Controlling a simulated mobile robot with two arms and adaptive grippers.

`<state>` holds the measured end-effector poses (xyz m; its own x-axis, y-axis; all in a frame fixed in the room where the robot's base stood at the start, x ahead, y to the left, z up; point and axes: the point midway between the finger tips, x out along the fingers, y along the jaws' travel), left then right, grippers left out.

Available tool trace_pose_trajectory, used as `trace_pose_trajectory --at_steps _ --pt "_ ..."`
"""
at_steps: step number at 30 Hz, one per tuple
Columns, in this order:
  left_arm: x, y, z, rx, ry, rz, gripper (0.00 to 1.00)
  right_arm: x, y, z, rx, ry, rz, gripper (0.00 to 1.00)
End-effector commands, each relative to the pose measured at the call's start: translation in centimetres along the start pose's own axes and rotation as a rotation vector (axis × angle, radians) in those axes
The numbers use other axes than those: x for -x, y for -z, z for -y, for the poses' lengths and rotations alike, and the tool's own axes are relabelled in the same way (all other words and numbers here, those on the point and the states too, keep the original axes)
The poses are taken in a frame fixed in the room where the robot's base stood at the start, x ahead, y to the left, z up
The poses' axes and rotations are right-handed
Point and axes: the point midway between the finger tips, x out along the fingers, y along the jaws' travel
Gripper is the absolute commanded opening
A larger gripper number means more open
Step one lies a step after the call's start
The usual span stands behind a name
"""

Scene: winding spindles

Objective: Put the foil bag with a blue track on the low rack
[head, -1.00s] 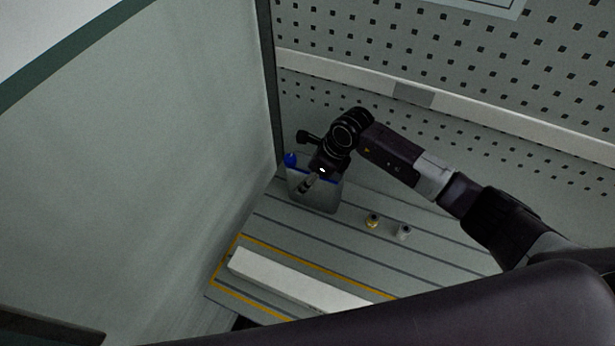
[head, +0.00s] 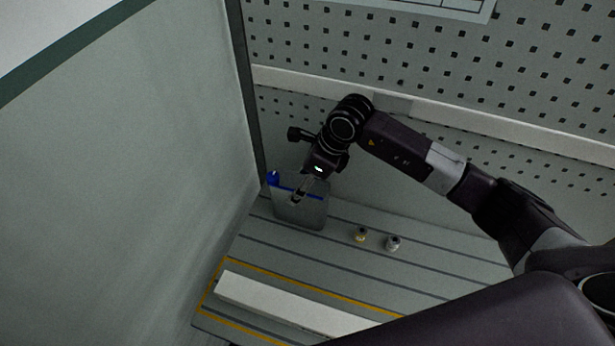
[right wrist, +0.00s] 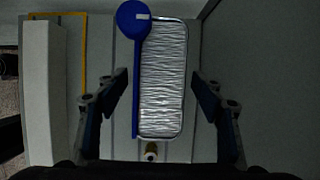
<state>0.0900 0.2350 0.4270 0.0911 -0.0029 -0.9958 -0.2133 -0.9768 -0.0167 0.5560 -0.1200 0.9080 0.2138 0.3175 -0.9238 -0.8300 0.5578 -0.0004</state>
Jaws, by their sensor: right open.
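The foil bag (head: 302,213) stands at the back left of the striped surface, near the corner of two panels. It is silver and crinkled, with a blue track and a round blue end; it also shows in the right wrist view (right wrist: 162,85). My right gripper (head: 298,197) is at the bag. In the right wrist view its fingers are spread on either side of the bag, with gaps, and the bag looks unheld. A long low white block (head: 285,302) in a yellow outline, possibly the low rack, lies nearer me. My left gripper is out of view.
Two small spools, one yellowish (head: 360,235) and one grey (head: 392,243), stand right of the bag. A tall panel (head: 120,180) closes the left side and a perforated wall (head: 450,70) the back. The striped surface (head: 330,262) is clear between bag and block.

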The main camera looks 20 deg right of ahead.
Motion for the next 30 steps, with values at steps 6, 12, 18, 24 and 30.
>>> trace_pose_trajectory --at_steps 6,12,18,24,30 --pt "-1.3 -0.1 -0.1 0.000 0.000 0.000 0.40 3.5 0.1 0.1 0.000 0.002 0.000 0.62" --pt "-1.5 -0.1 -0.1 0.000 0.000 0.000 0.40 4.8 0.0 0.0 0.000 0.000 0.000 0.62" --pt "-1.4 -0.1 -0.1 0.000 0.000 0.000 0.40 4.9 0.0 0.0 -0.001 -0.001 -0.001 0.62" --pt "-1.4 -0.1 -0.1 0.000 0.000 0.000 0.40 4.8 0.0 0.0 -0.001 -0.001 -0.001 0.62" --pt "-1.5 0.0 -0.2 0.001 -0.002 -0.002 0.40 4.8 0.0 -0.1 -0.001 -0.001 -0.001 0.62"
